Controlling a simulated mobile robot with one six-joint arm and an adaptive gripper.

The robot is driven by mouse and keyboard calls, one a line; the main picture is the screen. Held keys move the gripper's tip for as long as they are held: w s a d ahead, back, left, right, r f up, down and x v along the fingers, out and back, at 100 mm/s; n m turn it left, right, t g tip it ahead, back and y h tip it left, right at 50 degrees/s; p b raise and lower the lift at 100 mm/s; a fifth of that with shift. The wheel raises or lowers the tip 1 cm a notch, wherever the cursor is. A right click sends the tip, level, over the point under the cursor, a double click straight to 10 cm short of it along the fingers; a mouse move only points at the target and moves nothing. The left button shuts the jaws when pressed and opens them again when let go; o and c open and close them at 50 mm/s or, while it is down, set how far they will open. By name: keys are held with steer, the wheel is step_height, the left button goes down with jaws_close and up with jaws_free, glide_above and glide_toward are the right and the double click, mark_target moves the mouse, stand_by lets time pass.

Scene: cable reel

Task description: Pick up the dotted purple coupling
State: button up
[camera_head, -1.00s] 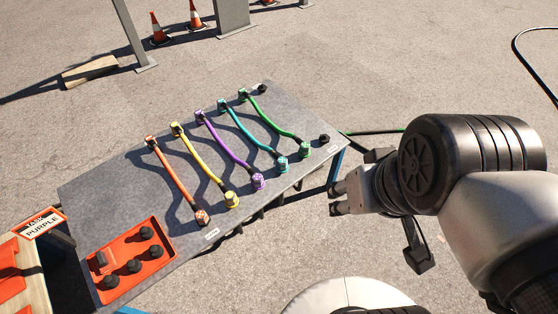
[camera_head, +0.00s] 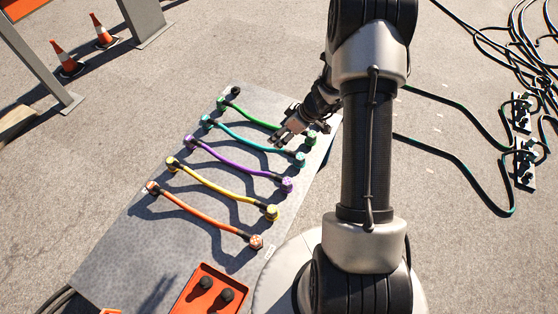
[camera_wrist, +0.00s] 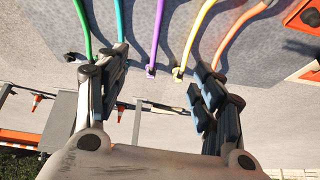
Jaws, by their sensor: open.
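The purple cable (camera_head: 230,161) lies on the grey table between the teal and yellow cables. Its near-end purple coupling (camera_head: 287,185) shows pale dots on the head view's right side of the table. Its far-end purple coupling (camera_head: 190,141) has a pattern too small to read. My gripper (camera_head: 279,139) is open and empty, above the table by the near ends of the green and teal cables, apart from the dotted coupling. In the wrist view, the purple cable (camera_wrist: 158,35) and its far end (camera_wrist: 151,71) show between the open fingers (camera_wrist: 160,66); the dotted end is out of frame.
The teal coupling (camera_head: 300,159) and green coupling (camera_head: 310,138) sit close beside my gripper. The yellow coupling (camera_head: 271,212) and orange coupling (camera_head: 256,242) lie nearer the front. A red tray (camera_head: 190,300) with black caps is at the front. Cones (camera_head: 66,62) stand beyond.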

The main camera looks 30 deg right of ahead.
steer(key=s+d+f, duration=0.3)
steer(key=d+f, duration=0.1)
steer(key=f, duration=0.6)
steer(key=h+p, duration=0.1)
glide_toward(287, 181)
steer(key=shift+n+g, duration=0.4)
steer(key=b+x, duration=0.1)
steer(key=x, duration=0.1)
steer(key=b+x, duration=0.2)
steer(key=x, duration=0.1)
steer(key=shift+w+d, duration=0.15)
steer(key=shift+w, duration=0.25)
steer(key=b+x, duration=0.3)
steer(key=x, duration=0.3)
steer(key=shift+f, duration=0.15)
steer(key=shift+c, duration=0.2)
steer(key=c, duration=1.2)
